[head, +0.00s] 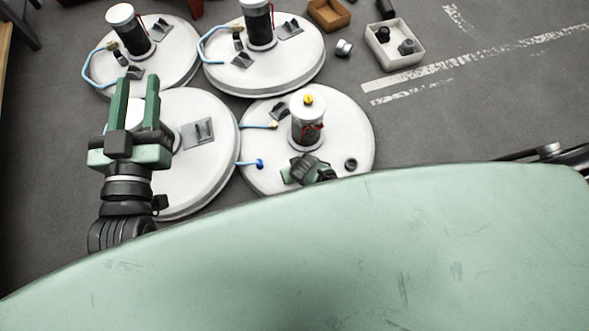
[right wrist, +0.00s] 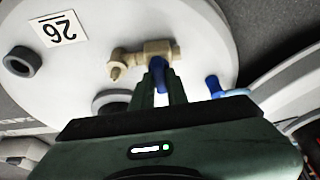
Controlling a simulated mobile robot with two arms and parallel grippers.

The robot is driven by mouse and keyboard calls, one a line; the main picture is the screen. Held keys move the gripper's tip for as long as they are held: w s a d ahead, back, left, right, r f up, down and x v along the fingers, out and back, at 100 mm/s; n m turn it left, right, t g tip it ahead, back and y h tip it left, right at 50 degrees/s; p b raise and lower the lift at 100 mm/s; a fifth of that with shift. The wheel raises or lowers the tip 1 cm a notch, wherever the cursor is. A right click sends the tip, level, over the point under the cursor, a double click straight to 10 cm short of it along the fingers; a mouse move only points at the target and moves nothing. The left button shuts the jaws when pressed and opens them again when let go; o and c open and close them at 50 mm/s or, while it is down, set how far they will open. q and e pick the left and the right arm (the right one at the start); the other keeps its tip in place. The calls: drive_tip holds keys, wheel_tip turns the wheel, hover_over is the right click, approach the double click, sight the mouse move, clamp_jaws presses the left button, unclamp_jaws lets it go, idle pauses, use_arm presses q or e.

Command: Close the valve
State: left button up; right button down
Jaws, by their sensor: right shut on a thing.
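The valve is a brass-coloured fitting (right wrist: 150,52) with a blue handle (right wrist: 158,74), on a white round tank lid in the right wrist view. My right gripper (right wrist: 162,88) is shut on the blue handle, with a finger on each side of it. In the head view my right gripper (head: 308,168) is over the front of the front-right tank lid (head: 352,128) and hides the valve. My left gripper (head: 137,82) is open and empty above the front-left tank lid (head: 205,170).
A dark canister with a yellow-topped cap (head: 308,118) stands on the front-right lid. Blue hoses (head: 250,163) join the lids. Two more tanks (head: 180,65) stand behind. A white box (head: 402,58) of parts is on the floor; floor at right is mostly free.

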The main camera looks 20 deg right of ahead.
use_arm(q)
drive_tip(key=shift+f, duration=0.35)
use_arm(e)
drive_tip(key=shift+m, duration=0.3)
drive_tip(key=c, duration=1.4)
unclamp_jaws()
